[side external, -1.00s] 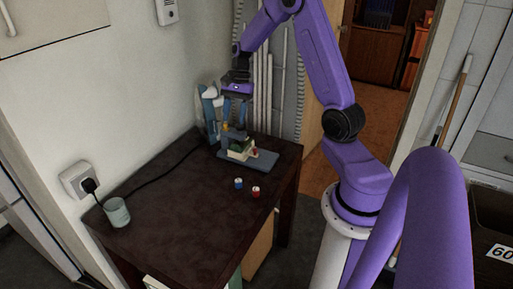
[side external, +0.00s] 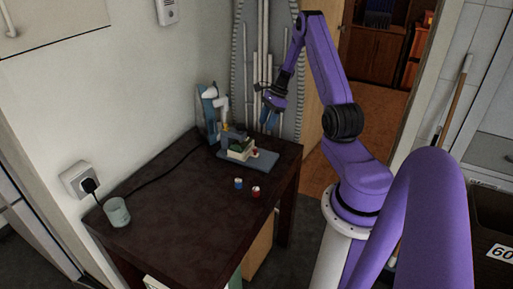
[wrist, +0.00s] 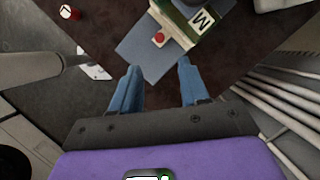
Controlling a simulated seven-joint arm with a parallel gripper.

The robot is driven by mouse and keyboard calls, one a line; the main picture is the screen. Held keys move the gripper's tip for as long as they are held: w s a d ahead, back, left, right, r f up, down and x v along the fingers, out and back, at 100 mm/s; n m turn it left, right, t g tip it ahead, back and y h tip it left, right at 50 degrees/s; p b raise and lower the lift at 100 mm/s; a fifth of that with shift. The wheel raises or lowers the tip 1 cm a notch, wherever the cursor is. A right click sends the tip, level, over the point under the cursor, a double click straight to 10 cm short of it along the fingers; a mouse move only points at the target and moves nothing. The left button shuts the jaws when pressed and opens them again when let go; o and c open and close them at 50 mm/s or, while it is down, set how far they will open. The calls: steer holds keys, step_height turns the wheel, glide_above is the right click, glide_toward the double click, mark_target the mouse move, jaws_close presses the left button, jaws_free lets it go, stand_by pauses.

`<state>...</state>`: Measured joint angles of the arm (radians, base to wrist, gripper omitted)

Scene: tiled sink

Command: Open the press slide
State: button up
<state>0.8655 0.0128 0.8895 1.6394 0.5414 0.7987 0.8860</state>
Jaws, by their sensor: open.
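The press stands at the back of the dark table, with a blue upright (side external: 208,112) and a white arm (side external: 222,106). In front of it a green and white block (side external: 241,149) sits on a blue-grey plate (side external: 264,161), with a small red knob at its right side. The wrist view shows the plate (wrist: 134,45), the red knob (wrist: 159,39) and part of the block marked M (wrist: 201,20). My gripper (side external: 268,128) is open and empty, above and behind the plate's right end, apart from it. Its blue fingers (wrist: 160,68) point toward the plate. I cannot tell which part is the slide.
A glass cup (side external: 117,212) stands at the left edge. A black cable runs from the wall socket (side external: 77,180) toward the press. Pipes (side external: 268,60) rise behind my gripper.

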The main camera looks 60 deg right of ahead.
mark_target(256, 149)
steer(key=x, duration=1.2)
steer(key=shift+f, duration=0.1)
jaws_close()
